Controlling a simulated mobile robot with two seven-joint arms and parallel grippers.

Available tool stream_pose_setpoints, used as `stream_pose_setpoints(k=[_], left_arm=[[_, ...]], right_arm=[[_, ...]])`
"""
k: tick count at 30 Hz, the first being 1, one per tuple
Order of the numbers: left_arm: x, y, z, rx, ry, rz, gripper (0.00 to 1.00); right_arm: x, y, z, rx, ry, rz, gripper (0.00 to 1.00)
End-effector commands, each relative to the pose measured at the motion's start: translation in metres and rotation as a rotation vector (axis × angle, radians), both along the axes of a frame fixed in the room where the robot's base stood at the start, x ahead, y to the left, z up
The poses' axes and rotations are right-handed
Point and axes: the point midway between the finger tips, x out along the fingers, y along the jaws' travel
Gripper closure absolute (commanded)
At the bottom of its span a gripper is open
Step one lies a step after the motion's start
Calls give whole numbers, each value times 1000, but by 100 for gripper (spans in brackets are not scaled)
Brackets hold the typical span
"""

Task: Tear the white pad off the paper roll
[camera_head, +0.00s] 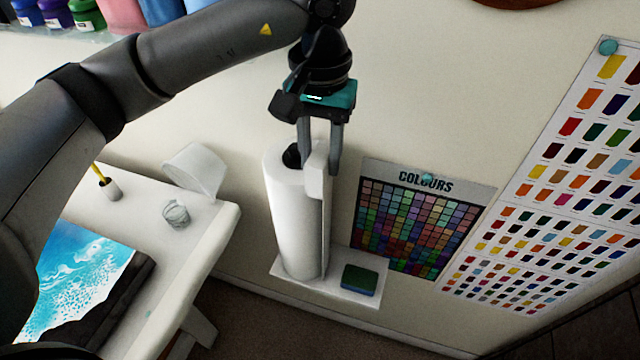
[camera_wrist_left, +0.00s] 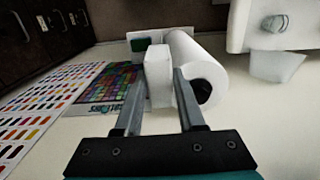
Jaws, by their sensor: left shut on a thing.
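The white paper roll (camera_head: 291,225) stands upright on a small white wall shelf (camera_head: 287,266). A small white pad (camera_head: 316,176) sits at the upper right side of the roll. My left gripper (camera_head: 322,170) reaches down from above and is shut on the pad. In the left wrist view the pad (camera_wrist_left: 158,75) is between the two fingers of my left gripper (camera_wrist_left: 160,82), right beside the roll (camera_wrist_left: 196,66). I cannot tell whether the pad is still joined to the roll. My right gripper is not in view.
A green and blue sponge (camera_head: 360,279) lies on the shelf right of the roll. A white table (camera_head: 215,228) at left holds a blue resin picture (camera_head: 75,270), a clear cup (camera_head: 176,213) and a white tub (camera_head: 196,170). Colour charts (camera_head: 415,215) hang on the wall at right.

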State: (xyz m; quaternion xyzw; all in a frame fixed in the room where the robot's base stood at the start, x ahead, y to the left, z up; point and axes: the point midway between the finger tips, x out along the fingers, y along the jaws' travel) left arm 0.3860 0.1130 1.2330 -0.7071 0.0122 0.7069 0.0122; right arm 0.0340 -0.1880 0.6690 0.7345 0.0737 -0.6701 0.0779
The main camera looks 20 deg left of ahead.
Motion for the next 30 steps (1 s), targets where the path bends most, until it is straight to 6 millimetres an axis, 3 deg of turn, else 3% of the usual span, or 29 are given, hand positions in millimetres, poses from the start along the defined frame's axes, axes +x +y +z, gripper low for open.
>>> stream_pose_setpoints(k=[3,9,30], left_arm=[[1,-1,20,-1,-4,0,100],[-1,0,37,0,0,0,100],[-28,1,47,0,0,0,100]], right_arm=[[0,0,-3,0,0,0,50],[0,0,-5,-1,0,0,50],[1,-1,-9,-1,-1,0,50]])
